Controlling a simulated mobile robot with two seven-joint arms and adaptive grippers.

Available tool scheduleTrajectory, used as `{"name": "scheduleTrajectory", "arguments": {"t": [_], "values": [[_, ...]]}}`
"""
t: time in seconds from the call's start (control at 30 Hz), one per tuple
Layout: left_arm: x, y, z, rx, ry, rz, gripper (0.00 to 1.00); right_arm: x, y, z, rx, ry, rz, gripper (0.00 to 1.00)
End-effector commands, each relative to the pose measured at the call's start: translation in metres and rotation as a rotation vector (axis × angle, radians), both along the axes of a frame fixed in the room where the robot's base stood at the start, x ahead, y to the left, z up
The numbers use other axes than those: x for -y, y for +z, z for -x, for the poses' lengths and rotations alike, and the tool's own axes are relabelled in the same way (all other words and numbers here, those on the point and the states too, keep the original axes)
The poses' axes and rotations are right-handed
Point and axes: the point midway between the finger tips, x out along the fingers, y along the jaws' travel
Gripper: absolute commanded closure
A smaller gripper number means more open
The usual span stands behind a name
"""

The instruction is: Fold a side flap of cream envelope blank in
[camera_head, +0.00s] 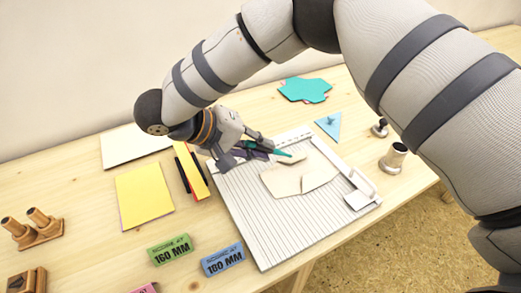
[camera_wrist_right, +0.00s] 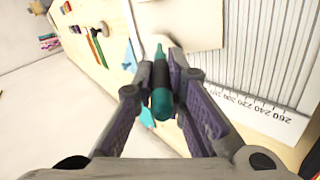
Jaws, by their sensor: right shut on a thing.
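The cream envelope blank (camera_head: 282,182) lies on the white grooved scoring board (camera_head: 255,215), towards its upper right. Its outline is angular, with a notch at its lower edge and a small piece sticking up at its upper left. I cannot tell how far any flap is folded. My right gripper (camera_head: 262,150) is shut on a teal and black pen-like tool (camera_wrist_right: 160,78), just left of the blank's upper edge. The tool's teal tip (camera_head: 284,153) points right, close to the blank; contact is unclear. In the wrist view a cream sheet (camera_wrist_right: 180,22) lies beyond the tool. My left gripper is not in view.
A clear slider (camera_head: 358,199) sits on the board's right side. Green (camera_head: 170,250) and blue (camera_head: 222,260) labelled blocks lie in front. Yellow sheets (camera_head: 143,195) lie left, a teal blank (camera_head: 305,90) behind, a blue triangle (camera_head: 328,126) and a stamp (camera_head: 394,157) right.

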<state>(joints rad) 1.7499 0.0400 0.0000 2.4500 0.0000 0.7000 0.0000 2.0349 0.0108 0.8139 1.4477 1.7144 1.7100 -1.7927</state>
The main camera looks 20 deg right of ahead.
Motion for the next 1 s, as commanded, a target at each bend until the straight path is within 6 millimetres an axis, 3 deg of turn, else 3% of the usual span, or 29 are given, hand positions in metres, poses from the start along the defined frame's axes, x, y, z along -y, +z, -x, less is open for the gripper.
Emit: {"name": "scheduleTrajectory", "arguments": {"t": [0.53,1.0], "values": [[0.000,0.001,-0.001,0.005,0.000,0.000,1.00,0.001,0.050,0.000,0.003,0.000,0.001,1.00],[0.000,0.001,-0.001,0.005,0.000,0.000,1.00,0.001,0.053,0.000,0.001,0.000,0.000,1.00]]}}
